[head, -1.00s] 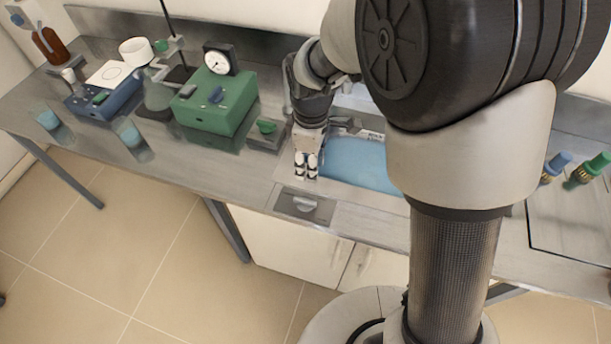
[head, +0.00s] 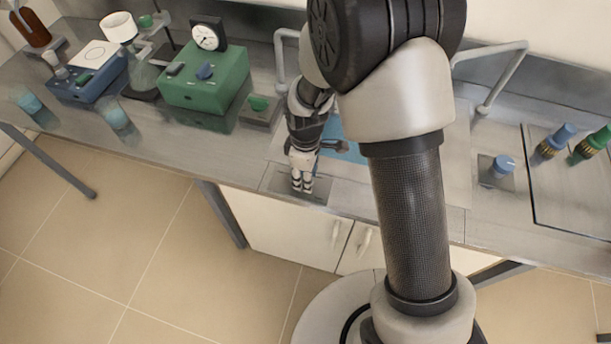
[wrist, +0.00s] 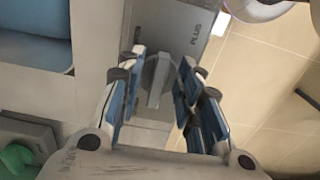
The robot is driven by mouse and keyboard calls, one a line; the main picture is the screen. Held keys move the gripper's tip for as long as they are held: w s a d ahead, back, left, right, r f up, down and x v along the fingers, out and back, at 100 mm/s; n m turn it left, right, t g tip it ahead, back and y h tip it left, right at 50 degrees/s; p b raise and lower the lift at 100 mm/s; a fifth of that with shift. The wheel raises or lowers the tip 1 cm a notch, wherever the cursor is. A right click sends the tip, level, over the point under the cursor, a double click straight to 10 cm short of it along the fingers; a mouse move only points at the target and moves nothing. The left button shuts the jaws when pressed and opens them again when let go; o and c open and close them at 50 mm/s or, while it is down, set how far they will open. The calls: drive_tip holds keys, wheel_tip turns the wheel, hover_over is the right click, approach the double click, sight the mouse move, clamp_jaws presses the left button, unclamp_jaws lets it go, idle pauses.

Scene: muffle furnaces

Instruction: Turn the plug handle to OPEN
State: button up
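The plug handle (wrist: 156,78) is a grey knob on a grey plate (wrist: 172,28) lettered PLUG, seen in the wrist view. My gripper (wrist: 160,72) is open, with its blue-padded fingers on either side of the handle in this view. A gap shows beside the handle, and I cannot tell how deep the fingertips reach. In the head view my gripper (head: 302,184) points down over the plate (head: 321,193) at the bench's front edge and hides the handle. No OPEN mark can be read.
A sink with blue water (head: 345,150) lies just behind my gripper. A green knob (head: 258,103) sits to the left, beside a green box (head: 205,85) with a gauge.

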drive_tip(key=shift+c, duration=0.5)
clamp_jaws()
drive_tip(key=m, duration=0.3)
drive_tip(key=m+p, duration=0.1)
drive_tip(key=shift+s+a+m, duration=0.1)
drive_tip(key=shift+s+m, duration=0.15)
drive_tip(key=shift+m, duration=0.15)
drive_tip(key=m, duration=0.4)
drive_tip(key=shift+s+a, duration=0.15)
drive_tip(key=shift+a, duration=0.1)
drive_tip(key=m, duration=0.3)
drive_tip(key=m+p, duration=0.1)
drive_tip(key=m, duration=0.1)
drive_tip(key=shift+a, duration=0.25)
drive_tip(key=shift+a+m, duration=0.2)
drive_tip(key=shift+m, duration=1.9)
